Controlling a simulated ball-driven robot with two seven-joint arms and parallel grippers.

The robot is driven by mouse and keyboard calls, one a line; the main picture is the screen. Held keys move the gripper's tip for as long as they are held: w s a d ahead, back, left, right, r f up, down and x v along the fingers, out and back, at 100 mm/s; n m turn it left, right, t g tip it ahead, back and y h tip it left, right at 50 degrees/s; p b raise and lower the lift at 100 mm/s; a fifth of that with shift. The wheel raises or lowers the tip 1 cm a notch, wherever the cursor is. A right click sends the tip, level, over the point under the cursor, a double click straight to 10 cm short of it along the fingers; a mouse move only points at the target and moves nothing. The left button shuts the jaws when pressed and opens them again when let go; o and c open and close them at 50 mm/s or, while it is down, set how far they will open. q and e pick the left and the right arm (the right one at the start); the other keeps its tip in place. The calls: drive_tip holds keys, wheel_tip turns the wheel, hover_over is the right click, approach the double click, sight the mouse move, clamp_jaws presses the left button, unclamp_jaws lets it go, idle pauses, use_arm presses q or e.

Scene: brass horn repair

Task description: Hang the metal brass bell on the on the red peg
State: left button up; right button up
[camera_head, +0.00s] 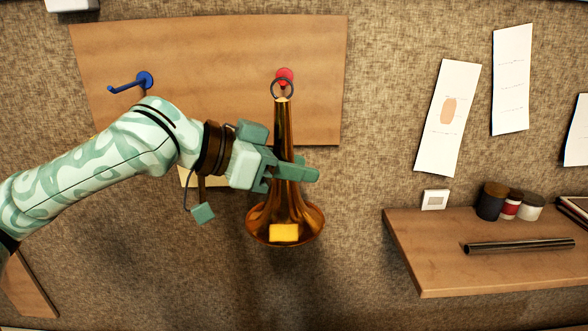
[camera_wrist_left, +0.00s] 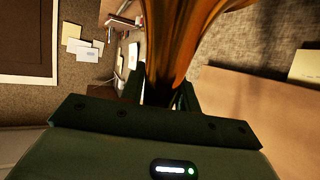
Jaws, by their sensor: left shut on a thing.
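The brass bell (camera_head: 284,215) hangs upright in the head view, its flared mouth down and a dark ring (camera_head: 282,89) at its top. The red peg (camera_head: 285,74) is on the wooden board, directly behind and at the ring's upper edge. I cannot tell whether the ring is around the peg or in front of it. My left gripper (camera_head: 299,172) is shut on the bell's narrow body. The bell also fills the top middle of the left wrist view (camera_wrist_left: 176,45), between the fingers. My right gripper is not in view.
A blue peg (camera_head: 145,80) sits on the left of the wooden board (camera_head: 215,50). A wooden shelf (camera_head: 440,275) at right holds a metal tube (camera_head: 519,246) and several jars (camera_head: 491,201). Papers (camera_head: 447,118) hang on the wall. The wall below the bell is clear.

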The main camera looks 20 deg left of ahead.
use_arm(q)
drive_tip(key=shift+w+a+f, duration=0.1)
drive_tip(key=shift+w+a, duration=0.3)
drive_tip(key=shift+w, duration=0.45)
drive_tip(key=shift+w+a+f, duration=0.1)
drive_tip(key=shift+w+a, duration=0.3)
drive_tip(key=shift+w, duration=0.45)
drive_tip(key=w, duration=0.1)
drive_tip(key=w+a, duration=0.1)
drive_tip(key=w, duration=0.1)
drive_tip(key=w+a, duration=0.1)
drive_tip(key=shift+w+a+f, duration=0.1)
drive_tip(key=shift+w+f, duration=0.15)
drive_tip(key=shift+f, duration=0.15)
drive_tip(key=o, duration=1.2)
drive_tip(key=shift+f, duration=0.1)
drive_tip(key=shift+a, duration=0.1)
